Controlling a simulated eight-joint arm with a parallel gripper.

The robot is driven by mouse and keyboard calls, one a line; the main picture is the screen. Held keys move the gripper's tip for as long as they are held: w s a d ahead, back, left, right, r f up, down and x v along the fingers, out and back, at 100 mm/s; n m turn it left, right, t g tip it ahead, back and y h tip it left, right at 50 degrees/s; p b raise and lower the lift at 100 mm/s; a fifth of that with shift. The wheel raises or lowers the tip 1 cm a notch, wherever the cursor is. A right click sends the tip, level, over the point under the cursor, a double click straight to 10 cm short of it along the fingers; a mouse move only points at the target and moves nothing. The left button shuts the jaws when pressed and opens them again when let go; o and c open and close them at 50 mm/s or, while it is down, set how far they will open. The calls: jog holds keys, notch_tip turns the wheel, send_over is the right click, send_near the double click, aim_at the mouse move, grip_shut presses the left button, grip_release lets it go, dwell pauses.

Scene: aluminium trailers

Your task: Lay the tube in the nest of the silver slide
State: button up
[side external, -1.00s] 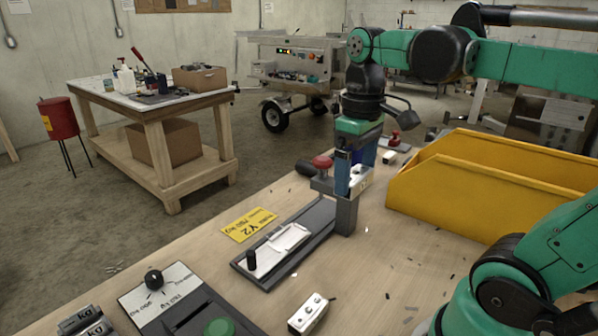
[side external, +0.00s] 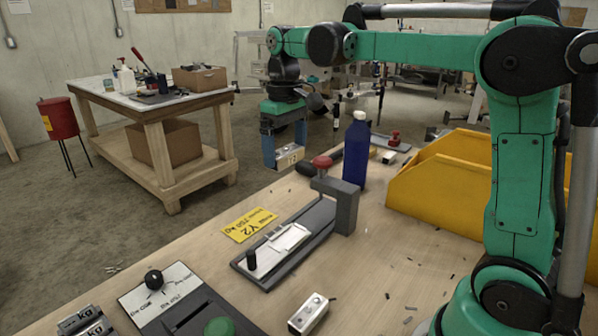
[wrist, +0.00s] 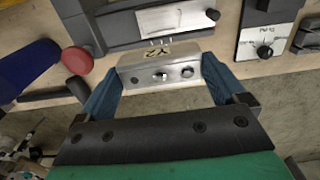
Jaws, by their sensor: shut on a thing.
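My gripper (side external: 286,158) is shut on a short silver tube (side external: 291,161) marked "Y2". It holds the tube in the air beyond the table's far left edge. In the wrist view, my gripper's blue fingers (wrist: 158,85) grip the tube (wrist: 160,72) at its two ends, and its face shows several round holes. The silver slide (side external: 279,246) lies in a grey track with a black knob at its near end. A pale recess, apparently the nest, shows in it and looks empty. The slide (wrist: 175,20) also shows in the wrist view, beyond the tube.
A grey post with a red knob (side external: 322,161) stands at the track's far end. Close by are a blue bottle (side external: 356,150) and a yellow bin (side external: 445,190). A second silver tube (side external: 308,313), a yellow card (side external: 250,224) and a control panel (side external: 160,290) lie nearer.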

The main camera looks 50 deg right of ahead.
aim_at(288, 239)
notch_tip(288, 239, down, 17)
jog(key=shift+r, duration=0.1)
dwell(0.3)
jog(key=shift+f, duration=0.2)
jog(key=o, duration=1.1)
jog(key=shift+c, duration=0.2)
notch_tip(288, 239, up, 12)
jog(key=s+a+t, duration=0.6)
jog(key=s+t, duration=0.1)
jog(key=s, duration=0.2)
jog(key=shift+s+a+f, duration=0.15)
jog(key=shift+a+f, duration=0.1)
jog(key=shift+f, duration=0.2)
